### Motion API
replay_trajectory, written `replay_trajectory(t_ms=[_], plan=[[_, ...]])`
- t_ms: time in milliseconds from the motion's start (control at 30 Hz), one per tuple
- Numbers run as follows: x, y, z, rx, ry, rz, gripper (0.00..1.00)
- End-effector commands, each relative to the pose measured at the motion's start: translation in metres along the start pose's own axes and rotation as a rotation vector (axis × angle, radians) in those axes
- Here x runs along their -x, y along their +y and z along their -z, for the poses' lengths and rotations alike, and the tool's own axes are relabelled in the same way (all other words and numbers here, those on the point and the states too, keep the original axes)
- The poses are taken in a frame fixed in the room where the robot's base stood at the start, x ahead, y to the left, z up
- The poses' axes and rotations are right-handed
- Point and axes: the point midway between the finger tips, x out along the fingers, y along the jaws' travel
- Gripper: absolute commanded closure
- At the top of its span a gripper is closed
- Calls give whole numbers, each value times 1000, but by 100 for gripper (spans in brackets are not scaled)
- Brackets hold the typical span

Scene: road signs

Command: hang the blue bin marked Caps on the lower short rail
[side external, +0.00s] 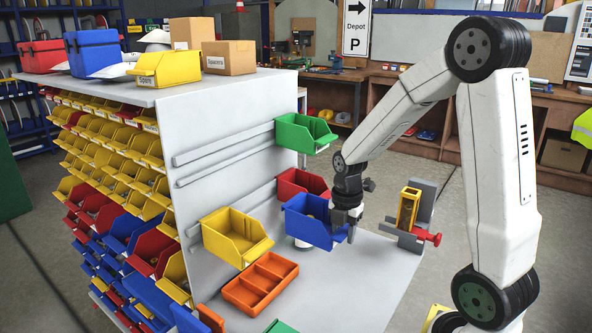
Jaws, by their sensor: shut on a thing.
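A blue bin (308,224) is held in the air in front of the grey panel (215,120). My gripper (346,226) is shut on its right side. Some small contents seem to show inside it, and no Caps marking can be read from this view. Two upper rails (225,146) run along the panel. Lower rail pieces (262,192) show between the yellow bin (236,238) and the red bin (303,184); the bins hide parts of them. I cannot tell whether the blue bin touches a rail or the red bin behind it.
A green bin (306,134) is at the right end of the upper rails. An orange divided tray (261,284) lies on the grey worktop (345,290) below. A clamp-like fixture with a yellow block (408,208) stands right of my gripper. The worktop's front middle is clear.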

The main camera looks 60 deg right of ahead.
Motion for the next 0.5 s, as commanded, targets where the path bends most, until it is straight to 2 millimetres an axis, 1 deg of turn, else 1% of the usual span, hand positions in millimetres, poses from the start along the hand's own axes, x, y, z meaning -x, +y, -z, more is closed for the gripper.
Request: replay_trajectory(t_ms=[500], plan=[[-1,33,0,1,0,0,100]])
